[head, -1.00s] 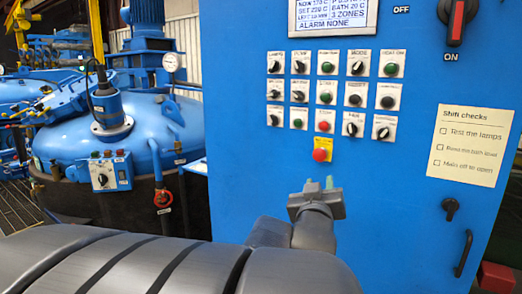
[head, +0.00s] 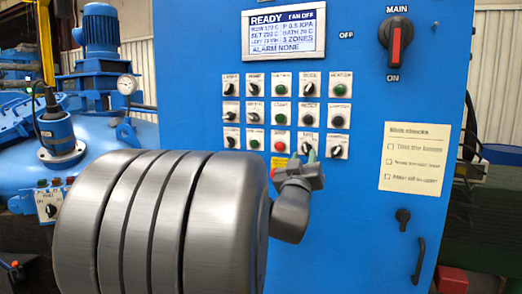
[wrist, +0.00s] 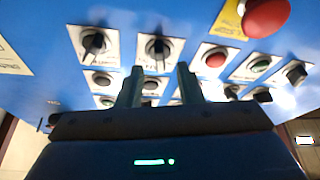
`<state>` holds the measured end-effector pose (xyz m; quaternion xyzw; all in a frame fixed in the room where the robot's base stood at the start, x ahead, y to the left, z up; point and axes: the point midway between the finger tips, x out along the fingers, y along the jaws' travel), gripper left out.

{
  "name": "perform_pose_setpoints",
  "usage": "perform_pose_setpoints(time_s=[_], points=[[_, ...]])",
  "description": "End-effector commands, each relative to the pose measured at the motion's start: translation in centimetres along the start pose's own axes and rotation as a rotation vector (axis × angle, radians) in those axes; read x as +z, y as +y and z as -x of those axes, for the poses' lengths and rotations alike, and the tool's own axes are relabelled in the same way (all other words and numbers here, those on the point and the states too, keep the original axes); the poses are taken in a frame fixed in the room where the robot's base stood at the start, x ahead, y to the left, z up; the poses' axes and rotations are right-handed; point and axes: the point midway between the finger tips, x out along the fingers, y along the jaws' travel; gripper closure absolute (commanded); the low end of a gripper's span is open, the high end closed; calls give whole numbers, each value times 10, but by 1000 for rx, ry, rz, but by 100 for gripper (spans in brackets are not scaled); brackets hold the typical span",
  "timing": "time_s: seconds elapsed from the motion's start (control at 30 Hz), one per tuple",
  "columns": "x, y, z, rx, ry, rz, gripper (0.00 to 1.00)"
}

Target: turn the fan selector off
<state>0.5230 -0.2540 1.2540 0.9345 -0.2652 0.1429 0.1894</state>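The blue cabinet (head: 350,210) carries several rows of selectors, lamps and buttons. A black selector (head: 308,143), fourth in the bottom row, appears to be the fan selector; its label is too small to read surely. My gripper (head: 302,156) is just below it in the head view. In the wrist view, the same black knob (wrist: 158,48) shows just beyond and between the tips of my gripper (wrist: 160,70). The fingers are apart with nothing visibly held; contact with the knob cannot be told. The display (head: 285,33) reads READY and FAN OFF.
A red mushroom button (wrist: 265,15) and a red button (wrist: 214,58) are close to the right of the fingers in the wrist view. Another black selector (wrist: 93,42) is to the left. The main switch (head: 396,45) is high on the cabinet.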

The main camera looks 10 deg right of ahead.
Motion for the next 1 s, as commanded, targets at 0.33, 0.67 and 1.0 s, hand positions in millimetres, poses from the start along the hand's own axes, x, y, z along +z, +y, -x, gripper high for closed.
perform_pose_setpoints(time_s=[0.33,0.67,1.0], points=[[0,0,-29,-1,0,0,67],[0,0,-29,-1,0,0,83],[2,0,-28,-15,1,34,100]])
